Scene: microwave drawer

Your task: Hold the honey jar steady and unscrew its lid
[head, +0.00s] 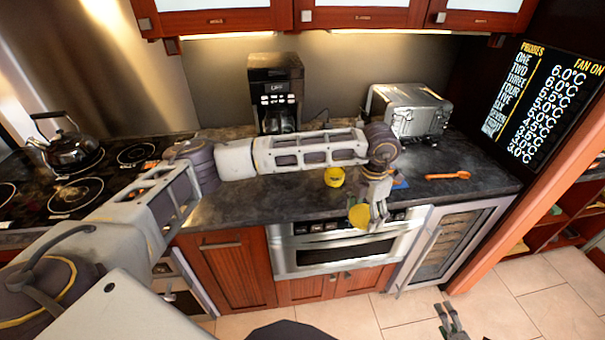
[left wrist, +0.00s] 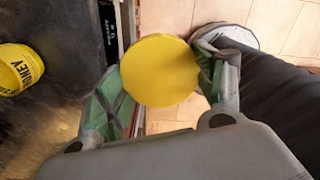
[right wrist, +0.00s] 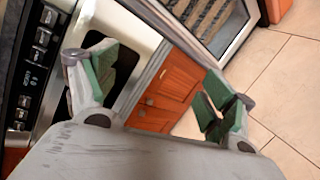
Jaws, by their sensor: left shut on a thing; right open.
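The honey jar (head: 334,178) is yellow and stands upright on the dark counter near its front edge. It also shows at the left edge of the left wrist view (left wrist: 18,70), with HONEY on its side. A round yellow lid (left wrist: 158,71) is held between the fingers of my left gripper (head: 376,208). In the head view the lid (head: 359,217) is apart from the jar, in front of the counter edge and over the drawer front. My right gripper (head: 450,322) is open and empty, low in front of the cabinets and far from the jar.
A coffee maker (head: 276,92) and a toaster (head: 409,109) stand at the back of the counter. An orange utensil (head: 448,176) lies to the right. A kettle (head: 70,148) sits on the stove at left. A microwave drawer (head: 340,250) is below the counter.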

